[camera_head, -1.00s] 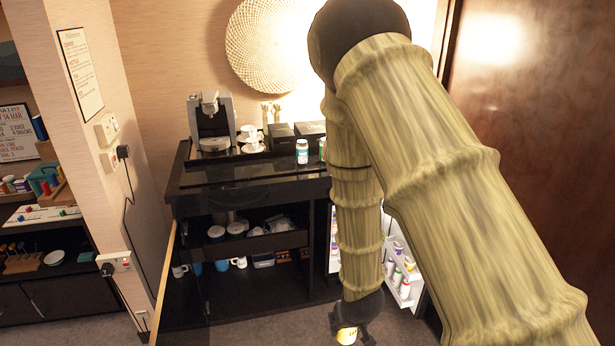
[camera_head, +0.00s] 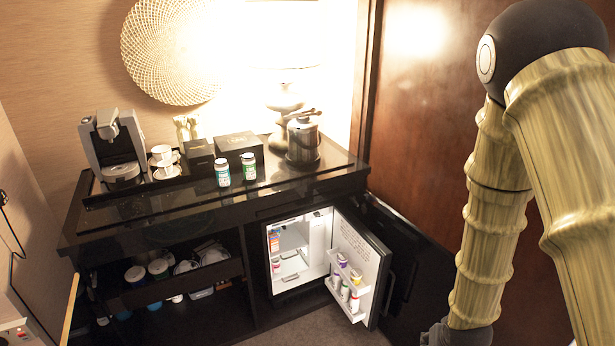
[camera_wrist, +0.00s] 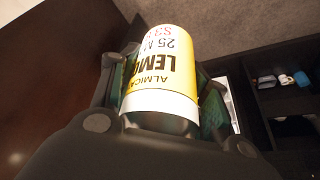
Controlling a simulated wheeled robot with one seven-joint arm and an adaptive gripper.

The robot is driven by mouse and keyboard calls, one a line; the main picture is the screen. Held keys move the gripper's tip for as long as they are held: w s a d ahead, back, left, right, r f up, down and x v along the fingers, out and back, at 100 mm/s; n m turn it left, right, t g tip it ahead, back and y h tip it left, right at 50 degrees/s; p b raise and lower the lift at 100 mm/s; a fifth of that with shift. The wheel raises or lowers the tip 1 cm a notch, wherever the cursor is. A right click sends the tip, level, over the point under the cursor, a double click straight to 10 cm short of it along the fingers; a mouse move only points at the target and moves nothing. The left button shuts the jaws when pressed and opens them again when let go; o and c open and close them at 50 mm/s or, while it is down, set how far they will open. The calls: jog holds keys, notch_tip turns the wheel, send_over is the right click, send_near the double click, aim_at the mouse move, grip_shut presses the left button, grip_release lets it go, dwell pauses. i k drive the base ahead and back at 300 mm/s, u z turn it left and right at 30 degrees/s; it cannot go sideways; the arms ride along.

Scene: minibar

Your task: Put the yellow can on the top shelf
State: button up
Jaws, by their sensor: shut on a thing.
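The yellow can (camera_wrist: 160,72), with a white band and "LEMO" lettering, is held between the two fingers of my gripper (camera_wrist: 160,108) in the wrist view. In the head view only part of my gripper (camera_head: 440,334) shows at the bottom edge, and the can is out of sight there. The small fridge (camera_head: 300,262) stands open, lower left of my arm. Its upper shelf (camera_head: 291,250) has free room, with a few containers at the left side. My gripper is outside the fridge, to the right of its open door.
The open fridge door (camera_head: 357,258) carries several bottles and cans in its racks. A dark cabinet door (camera_head: 410,262) stands open behind it. The counter (camera_head: 300,185) holds a coffee machine (camera_head: 113,150), cups, black boxes, two jars and an ice bucket (camera_head: 302,142).

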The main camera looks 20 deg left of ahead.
aim_at(291, 243)
jog(key=z, duration=0.25)
jog(key=i, duration=0.75)
jog(key=u, duration=0.5)
jog(key=i, duration=0.7)
jog(key=u, duration=0.8)
